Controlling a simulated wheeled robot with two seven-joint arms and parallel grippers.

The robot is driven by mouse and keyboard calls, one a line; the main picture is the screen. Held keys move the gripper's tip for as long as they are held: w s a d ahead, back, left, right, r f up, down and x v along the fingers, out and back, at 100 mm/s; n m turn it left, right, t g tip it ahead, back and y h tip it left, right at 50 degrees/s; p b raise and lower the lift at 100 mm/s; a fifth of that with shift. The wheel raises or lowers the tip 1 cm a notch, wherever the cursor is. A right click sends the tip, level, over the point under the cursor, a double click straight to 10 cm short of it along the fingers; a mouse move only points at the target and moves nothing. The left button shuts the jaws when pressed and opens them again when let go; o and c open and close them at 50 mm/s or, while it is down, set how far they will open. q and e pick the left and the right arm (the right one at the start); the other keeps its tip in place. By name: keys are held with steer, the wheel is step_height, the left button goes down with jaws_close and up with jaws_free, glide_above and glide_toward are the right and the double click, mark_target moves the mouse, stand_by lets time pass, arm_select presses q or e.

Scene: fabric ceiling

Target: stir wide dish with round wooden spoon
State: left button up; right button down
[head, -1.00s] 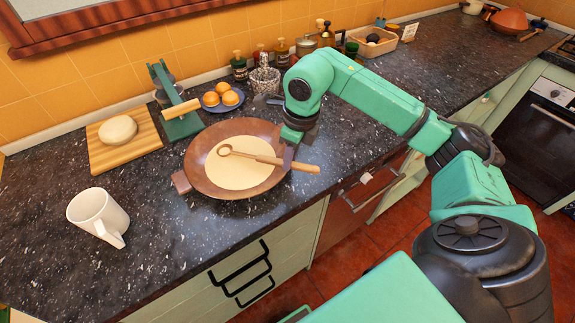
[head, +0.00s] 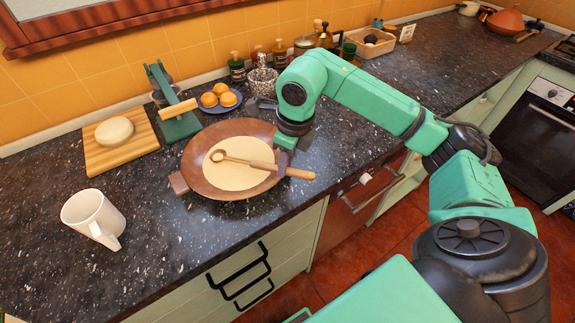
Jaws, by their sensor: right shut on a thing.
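The wide dish (head: 197,181) is a round brown wooden bowl with a block handle at its left. It sits on the dark counter and holds a smooth cream-coloured filling (head: 235,178). The round wooden spoon (head: 239,161) lies across the dish, its ring-shaped head over the filling and its handle reaching past the right rim. My right gripper (head: 281,164) comes down at the right rim and is shut on the spoon's handle. Its fingers are mostly hidden by the wrist. I cannot tell how deep the spoon head sits. My left gripper is out of view.
A white mug (head: 92,218) stands at front left. A cutting board (head: 97,160) with dough, a green press (head: 180,127) and a blue plate (head: 207,107) of orange fruit stand behind. Counter between mug and dish is clear.

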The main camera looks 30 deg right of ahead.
steer(key=shift+w+d, duration=0.45)
steer(key=shift+d, duration=0.1)
step_height(320, 180, up, 7)
steer(key=p, duration=0.5)
stand_by(0.5)
step_height(320, 180, up, 3)
steer(key=shift+f+p, duration=0.1)
steer(key=shift+p, duration=1)
